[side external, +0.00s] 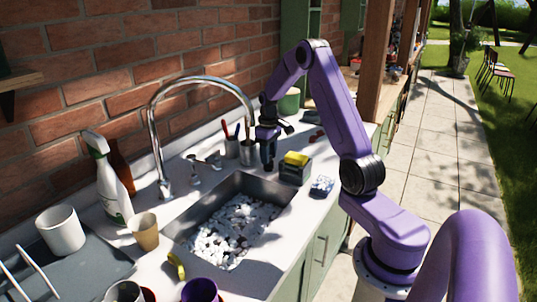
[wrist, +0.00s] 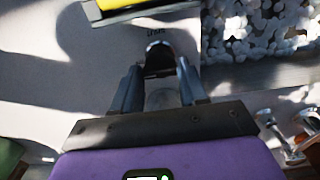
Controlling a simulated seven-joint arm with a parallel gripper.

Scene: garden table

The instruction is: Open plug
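My gripper (side external: 268,163) points down over the counter beyond the far right corner of the sink. In the wrist view its two fingers (wrist: 160,66) stand apart, with a gap between them. A small dark, upright fitting (wrist: 159,58) shows between and just past the fingertips, with small writing on the counter behind it; it looks like the plug control, but I cannot be sure. The fingers do not visibly touch it. In the side view the gripper hides this spot. White and grey pebble-like pieces cover the sink (side external: 178,229) floor, and no plug shows.
A dark caddy (side external: 292,176) with a yellow sponge (side external: 297,158) stands close right of my gripper. A metal cup (side external: 249,152) with utensils stands just left. The curved faucet (side external: 153,125) and its handles (side external: 194,180) are further left. A blue-white sponge (side external: 322,185) lies near the front edge.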

